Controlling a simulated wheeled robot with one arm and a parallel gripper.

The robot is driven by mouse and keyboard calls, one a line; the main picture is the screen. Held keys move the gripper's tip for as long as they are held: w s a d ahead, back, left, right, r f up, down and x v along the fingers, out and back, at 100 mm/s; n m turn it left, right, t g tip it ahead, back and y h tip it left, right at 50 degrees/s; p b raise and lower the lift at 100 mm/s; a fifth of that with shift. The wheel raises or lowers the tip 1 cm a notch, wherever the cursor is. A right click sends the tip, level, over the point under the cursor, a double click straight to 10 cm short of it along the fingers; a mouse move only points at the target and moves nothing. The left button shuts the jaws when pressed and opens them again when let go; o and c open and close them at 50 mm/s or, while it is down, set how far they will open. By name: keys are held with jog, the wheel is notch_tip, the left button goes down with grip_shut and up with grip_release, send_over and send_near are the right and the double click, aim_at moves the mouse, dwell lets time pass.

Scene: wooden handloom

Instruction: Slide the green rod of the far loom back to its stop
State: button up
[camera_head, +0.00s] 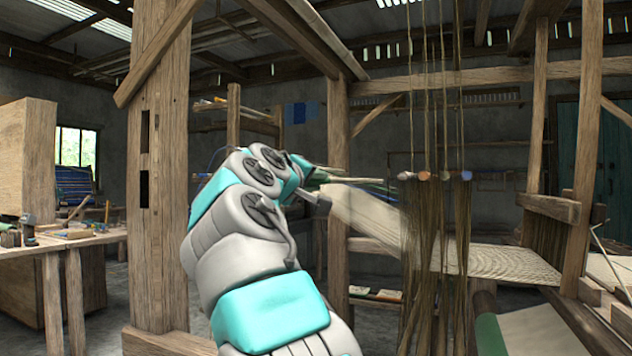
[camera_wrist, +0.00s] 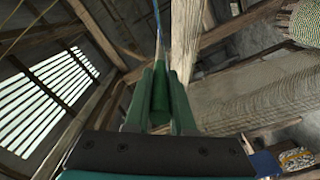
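In the wrist view, the two dark green fingers of my gripper (camera_wrist: 161,78) stand close on either side of a dark green rod (camera_wrist: 160,98), with almost no gap showing. The gripper looks shut on the rod, whose far part is hidden. In the head view, my gripper (camera_head: 322,177) is beyond my arm, at the left side of the loom's hanging cords. Thin green and tan lengths run right from it towards the cords. I cannot tell there which is the rod, and its stop cannot be made out.
A wooden loom post (camera_head: 338,150) stands just behind my arm, and a thicker post (camera_head: 160,190) stands to its left. Vertical cords with coloured knobs (camera_head: 425,176) hang right of my gripper. Woven cloth (camera_head: 505,262) stretches beyond. A tool-covered workbench (camera_head: 60,240) is at left.

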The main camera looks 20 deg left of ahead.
grip_shut()
dwell(0.9)
